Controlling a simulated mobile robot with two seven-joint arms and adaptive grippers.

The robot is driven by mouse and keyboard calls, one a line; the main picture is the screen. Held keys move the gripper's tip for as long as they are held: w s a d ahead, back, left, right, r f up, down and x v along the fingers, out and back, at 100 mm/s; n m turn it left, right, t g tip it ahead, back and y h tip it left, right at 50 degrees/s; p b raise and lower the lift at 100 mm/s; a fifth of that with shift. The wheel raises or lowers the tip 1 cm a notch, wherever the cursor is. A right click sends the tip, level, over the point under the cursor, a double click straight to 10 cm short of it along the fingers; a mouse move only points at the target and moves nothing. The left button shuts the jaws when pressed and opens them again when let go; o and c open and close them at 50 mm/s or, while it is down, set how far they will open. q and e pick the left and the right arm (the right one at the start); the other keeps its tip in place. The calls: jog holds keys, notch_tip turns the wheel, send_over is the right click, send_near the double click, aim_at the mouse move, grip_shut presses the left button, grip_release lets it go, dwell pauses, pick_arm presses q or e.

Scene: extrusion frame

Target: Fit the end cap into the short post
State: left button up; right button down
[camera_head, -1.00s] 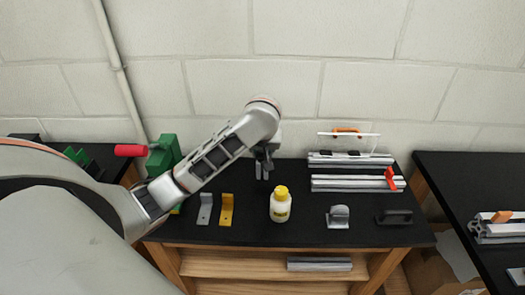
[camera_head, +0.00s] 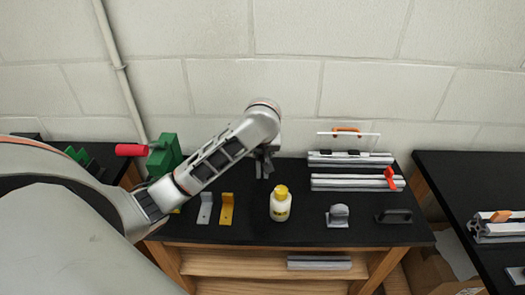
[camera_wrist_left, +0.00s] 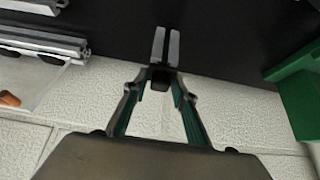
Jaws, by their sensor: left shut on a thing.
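My left gripper (camera_head: 264,170) points down over the black bench, behind the yellow-capped bottle. In the left wrist view its two light grey fingertips (camera_wrist_left: 166,46) are nearly together, with a narrow gap between them. A small dark piece (camera_wrist_left: 160,78) shows between the fingers; I cannot tell whether it is the end cap. The thing held is hard to make out against the black bench. Grey slotted profiles (camera_head: 350,182) lie at the bench's back right; I cannot tell which profile is the short post. My right gripper is not in view.
A white bottle (camera_head: 281,207) stands near the gripper. Grey (camera_head: 205,208) and yellow (camera_head: 227,209) brackets, a grey rounded part (camera_head: 338,216) and a dark handle (camera_head: 394,217) lie along the front. A green block (camera_head: 163,155) stands left. Another profile (camera_head: 319,263) lies on the shelf below.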

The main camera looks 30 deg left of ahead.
pick_arm(q)
jog(key=o, duration=1)
